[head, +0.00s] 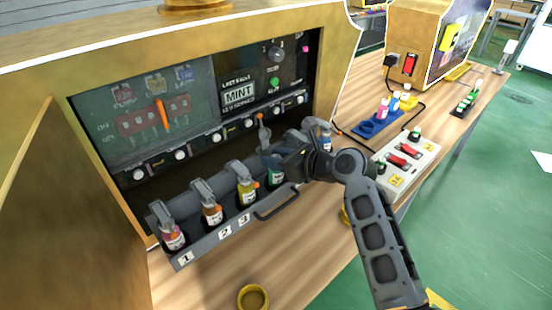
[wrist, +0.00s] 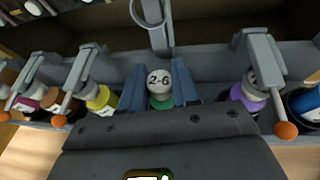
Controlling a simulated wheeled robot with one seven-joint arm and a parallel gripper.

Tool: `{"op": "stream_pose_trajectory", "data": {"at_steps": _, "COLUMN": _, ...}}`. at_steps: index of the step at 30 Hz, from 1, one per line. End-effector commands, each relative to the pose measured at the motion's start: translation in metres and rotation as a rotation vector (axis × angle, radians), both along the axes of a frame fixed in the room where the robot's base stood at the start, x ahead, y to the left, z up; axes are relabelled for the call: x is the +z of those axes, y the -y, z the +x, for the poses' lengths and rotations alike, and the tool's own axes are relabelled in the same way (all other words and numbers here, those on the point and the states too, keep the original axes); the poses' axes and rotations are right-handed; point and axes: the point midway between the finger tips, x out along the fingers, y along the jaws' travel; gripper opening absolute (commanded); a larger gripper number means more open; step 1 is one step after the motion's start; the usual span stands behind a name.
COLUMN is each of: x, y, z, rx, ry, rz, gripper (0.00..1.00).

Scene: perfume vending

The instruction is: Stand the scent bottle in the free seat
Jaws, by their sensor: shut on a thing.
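The scent bottle (wrist: 160,101) has a pale cap marked 2-6 and a green body. My gripper (wrist: 160,88) is shut on it, with one blue finger on each side. In the head view the green bottle (head: 275,174) is in the row of the grey rack (head: 205,243), between the yellow bottle (head: 247,193) and my gripper (head: 283,160). The lever at this seat (head: 262,133) stands raised behind the bottle. It also shows at the top of the wrist view (wrist: 152,18). Whether the bottle's base touches the seat floor is hidden.
Levers are down over the neighbouring magenta (head: 173,238), orange (head: 212,215) and yellow bottles. A purple bottle (wrist: 245,97) and a blue bottle (wrist: 304,102) are on the right. A black handle (head: 278,204) juts from the rack front. A yellow ring (head: 253,297) lies on the table.

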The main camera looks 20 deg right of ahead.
Motion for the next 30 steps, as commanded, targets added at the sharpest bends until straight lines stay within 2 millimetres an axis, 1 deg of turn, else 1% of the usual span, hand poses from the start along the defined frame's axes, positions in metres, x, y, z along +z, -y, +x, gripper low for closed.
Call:
{"op": "stream_pose_trajectory", "data": {"at_steps": 3, "x": 0.001, "y": -0.001, "z": 0.000, "rx": 0.003, "ry": 0.000, "rz": 0.002, "gripper": 0.00}}
{"op": "stream_pose_trajectory", "data": {"at_steps": 4, "x": 0.001, "y": -0.001, "z": 0.000, "rx": 0.003, "ry": 0.000, "rz": 0.001, "gripper": 0.33}}
{"op": "stream_pose_trajectory", "data": {"at_steps": 11, "x": 0.001, "y": -0.001, "z": 0.000, "rx": 0.002, "ry": 0.000, "rz": 0.001, "gripper": 0.55}}
{"op": "stream_pose_trajectory", "data": {"at_steps": 12, "x": 0.001, "y": -0.001, "z": 0.000, "rx": 0.002, "ry": 0.000, "rz": 0.001, "gripper": 0.57}}
{"op": "stream_pose_trajectory", "data": {"at_steps": 19, "x": 0.001, "y": 0.000, "z": -0.001, "rx": 0.002, "ry": 0.000, "rz": 0.001, "gripper": 0.57}}
{"op": "stream_pose_trajectory", "data": {"at_steps": 22, "x": 0.004, "y": 0.003, "z": -0.005, "rx": 0.001, "ry": 0.000, "rz": 0.002, "gripper": 0.57}}
{"op": "stream_pose_trajectory", "data": {"at_steps": 26, "x": 0.011, "y": 0.011, "z": -0.021, "rx": -0.001, "ry": 0.000, "rz": 0.000, "gripper": 0.57}}
{"op": "stream_pose_trajectory", "data": {"at_steps": 30, "x": 0.022, "y": 0.023, "z": -0.045, "rx": -0.001, "ry": 0.000, "rz": 0.000, "gripper": 0.57}}
